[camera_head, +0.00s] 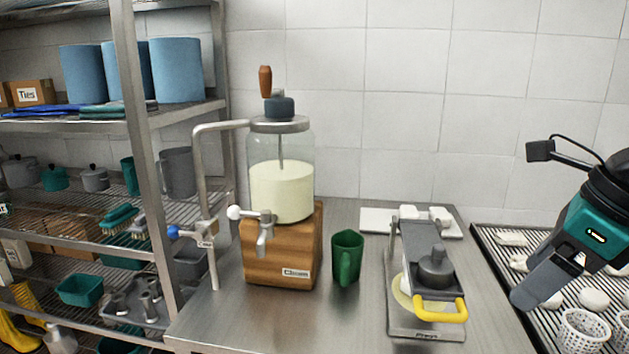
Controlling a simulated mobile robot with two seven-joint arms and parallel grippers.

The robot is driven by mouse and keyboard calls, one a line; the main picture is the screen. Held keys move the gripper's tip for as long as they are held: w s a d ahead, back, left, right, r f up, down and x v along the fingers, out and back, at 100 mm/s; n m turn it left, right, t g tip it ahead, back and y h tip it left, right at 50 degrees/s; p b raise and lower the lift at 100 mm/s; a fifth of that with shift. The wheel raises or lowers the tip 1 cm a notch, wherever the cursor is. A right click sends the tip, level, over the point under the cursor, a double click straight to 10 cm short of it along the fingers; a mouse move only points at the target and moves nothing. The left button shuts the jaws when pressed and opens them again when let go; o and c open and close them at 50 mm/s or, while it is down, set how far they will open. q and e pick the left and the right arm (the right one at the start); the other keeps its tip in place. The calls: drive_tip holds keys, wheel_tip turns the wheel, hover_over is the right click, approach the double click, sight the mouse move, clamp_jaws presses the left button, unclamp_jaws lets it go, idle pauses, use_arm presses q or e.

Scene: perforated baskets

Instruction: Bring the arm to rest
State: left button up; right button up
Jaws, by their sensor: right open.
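My right arm (598,215), teal and black, comes in from the right edge. Its grey gripper (524,296) points down and left, above the left part of a ribbed draining tray (487,240). The gripper is open, with no object seen in it; one finger largely hides the other. It is apart from the press (432,262) to its left. My left gripper is not in view.
A glass churn (281,190) on a wooden block, a green jug (346,262) and the yellow-handled press stand on the steel table (230,325). White perforated baskets (583,330) and white lumps (593,298) sit on the tray. Shelves (140,120) fill the left.

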drive_tip(key=a+f+m+y, duration=0.3)
drive_tip(key=a+m+y, duration=0.5)
drive_tip(key=a+y, duration=0.95)
drive_tip(key=w+d+f+m+t+h, duration=0.25)
drive_tip(key=f+m+t+h, duration=0.45)
drive_tip(key=m, duration=0.5)
drive_tip(key=w+d+f+m+t+h, duration=0.25)
drive_tip(key=f+m+t+h, duration=0.45)
drive_tip(key=m, duration=0.5)
drive_tip(key=s+f+m+g+h, duration=0.2)
drive_tip(key=s+f, duration=0.4)
drive_tip(key=f, duration=0.5)
drive_tip(key=s+f+m+g+h, duration=0.2)
drive_tip(key=s+f+m+g, duration=0.2)
drive_tip(key=s+f+m, duration=0.3)
wheel_tip(320, 180, down, 4)
drive_tip(key=shift+d+r+m+g, duration=0.1)
drive_tip(key=shift+d+m+g, duration=0.2)
drive_tip(key=shift+d, duration=0.15)
